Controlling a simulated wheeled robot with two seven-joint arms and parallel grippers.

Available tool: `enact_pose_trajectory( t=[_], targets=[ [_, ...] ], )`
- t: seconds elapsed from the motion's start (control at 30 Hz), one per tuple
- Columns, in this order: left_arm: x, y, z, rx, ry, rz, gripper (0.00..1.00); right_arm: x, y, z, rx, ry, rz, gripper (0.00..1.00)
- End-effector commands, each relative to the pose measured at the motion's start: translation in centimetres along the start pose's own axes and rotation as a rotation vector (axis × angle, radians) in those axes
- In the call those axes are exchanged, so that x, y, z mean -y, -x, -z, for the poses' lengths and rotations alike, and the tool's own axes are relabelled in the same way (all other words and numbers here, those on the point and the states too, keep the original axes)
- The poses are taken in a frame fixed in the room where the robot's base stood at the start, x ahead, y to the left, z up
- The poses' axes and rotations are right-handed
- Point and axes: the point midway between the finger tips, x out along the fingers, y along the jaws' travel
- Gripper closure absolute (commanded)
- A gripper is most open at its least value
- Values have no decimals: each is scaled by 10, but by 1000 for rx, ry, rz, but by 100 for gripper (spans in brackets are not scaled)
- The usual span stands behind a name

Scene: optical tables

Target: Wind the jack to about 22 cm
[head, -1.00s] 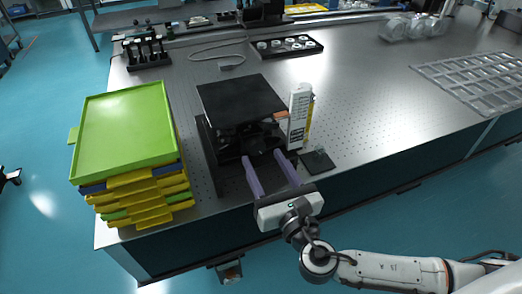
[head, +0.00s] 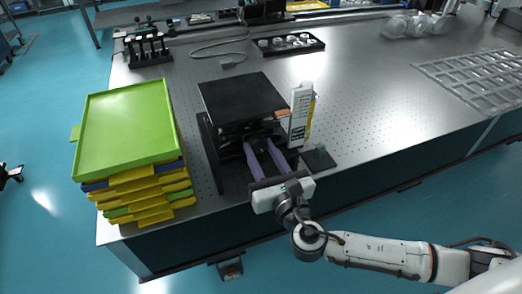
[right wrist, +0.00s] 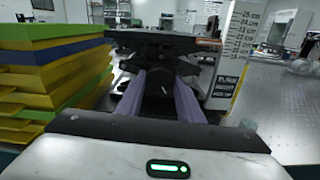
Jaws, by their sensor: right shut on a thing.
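The black jack (head: 243,97) stands on the optical table near its front edge, with its flat top plate raised above a dark folding frame. My right gripper (head: 262,145) reaches in from the front, its purple fingers closed on the jack's dark knob. The knob (right wrist: 159,88) shows between the fingers in the right wrist view, partly hidden. A white height scale (head: 300,115) with cm marks stands upright at the jack's right side. An orange pointer (head: 281,114) on the plate's edge lies beside it; its exact reading is too small to tell. My left gripper is out of view.
A stack of green, yellow and blue trays (head: 128,130) stands close on the jack's left. A small dark pad (head: 318,158) lies right of the jack. A black tray of round parts (head: 286,44) and a bottle rack (head: 147,50) stand farther back.

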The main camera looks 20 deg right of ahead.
Motion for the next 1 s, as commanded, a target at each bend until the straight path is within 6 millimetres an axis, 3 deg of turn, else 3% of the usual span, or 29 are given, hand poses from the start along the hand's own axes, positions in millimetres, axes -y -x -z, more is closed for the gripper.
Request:
enact_pose_trajectory(
  t=[0.37, 1.0],
  targets=[
    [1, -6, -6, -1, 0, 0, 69, 0, 0, 2, -1, -154, 2, 89],
    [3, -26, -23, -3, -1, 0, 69, 0, 0, 2, 1, -748, 3, 89]
  ],
)
